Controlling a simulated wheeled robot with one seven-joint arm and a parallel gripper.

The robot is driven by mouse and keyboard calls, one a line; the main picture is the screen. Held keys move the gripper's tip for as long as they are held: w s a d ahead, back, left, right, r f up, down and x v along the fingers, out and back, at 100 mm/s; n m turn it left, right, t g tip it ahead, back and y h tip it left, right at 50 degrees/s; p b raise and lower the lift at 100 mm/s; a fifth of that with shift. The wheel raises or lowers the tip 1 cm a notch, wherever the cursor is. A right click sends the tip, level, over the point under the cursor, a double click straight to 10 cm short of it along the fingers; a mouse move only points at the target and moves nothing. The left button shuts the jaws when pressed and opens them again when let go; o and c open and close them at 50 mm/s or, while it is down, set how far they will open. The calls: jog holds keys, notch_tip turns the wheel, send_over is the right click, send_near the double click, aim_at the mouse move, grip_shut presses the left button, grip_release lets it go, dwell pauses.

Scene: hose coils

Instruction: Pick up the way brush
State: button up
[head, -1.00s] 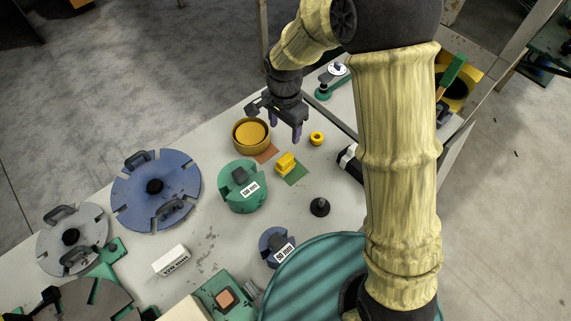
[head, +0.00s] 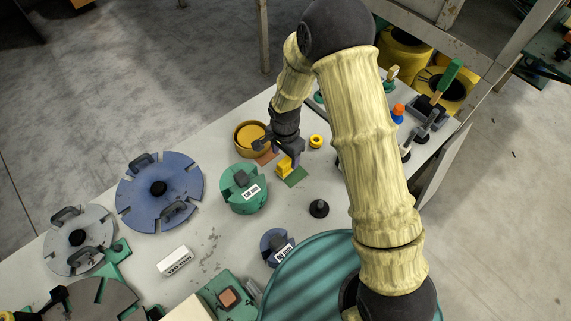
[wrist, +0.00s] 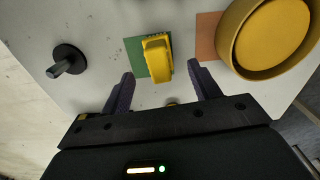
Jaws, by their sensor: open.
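The yellow block-like piece, which I take to be the way brush (head: 284,168), sits on a small green square (head: 298,178) on the pale bench. In the wrist view the way brush (wrist: 157,58) stands on the green square (wrist: 133,57), just ahead of my jaws and roughly between their tips. My gripper (head: 285,150) is open and empty, close by the brush at its far side in the head view. In the wrist view the two dark fingers of my gripper (wrist: 162,75) are spread wide, with neither clearly touching the brush.
A yellow round bowl (head: 248,134) on an orange-brown square stands close by. A small yellow ring (head: 316,141), a black knob (head: 319,208) and a green cylinder (head: 243,190) are around. A blue slotted disc (head: 160,192) lies left. Bench between is bare.

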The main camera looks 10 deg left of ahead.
aim_at(285, 161)
jog(key=shift+f, duration=0.5)
jog(key=shift+f+p, duration=1.35)
jog(key=shift+f, duration=1.25)
jog(key=c, duration=1.1)
jog(key=shift+r, duration=0.1)
notch_tip(285, 161, up, 10)
jog(key=b, duration=0.3)
jog(key=shift+s, duration=0.1)
